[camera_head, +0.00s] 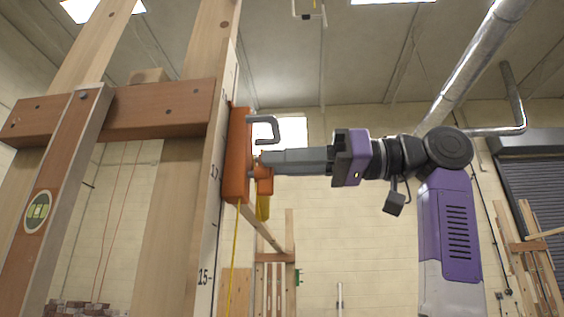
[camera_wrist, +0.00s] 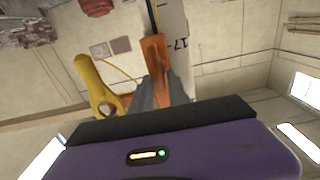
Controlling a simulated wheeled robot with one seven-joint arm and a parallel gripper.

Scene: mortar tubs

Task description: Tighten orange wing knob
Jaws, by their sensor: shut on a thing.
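An orange block (camera_head: 237,150) is on the edge of the marked pale pole (camera_head: 207,240), and it also shows in the wrist view (camera_wrist: 153,52). The orange wing knob (camera_head: 265,184) sticks out from its right side. My gripper (camera_head: 264,161) reaches in level from the right, its grey fingers shut on the knob. The fingers (camera_wrist: 157,92) cover most of the knob in the wrist view. How tight the knob is cannot be told. A yellow piece (camera_head: 262,207) hangs just below the knob; a yellow part with a round end (camera_wrist: 96,85) is beside the fingers in the wrist view.
A grey metal hook (camera_head: 264,128) juts right from the block, just above my fingers. A yellow line (camera_head: 236,260) hangs beneath. A spirit level (camera_head: 50,200) and wooden crosspiece (camera_head: 150,108) stand left. The space below my gripper looks mostly free.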

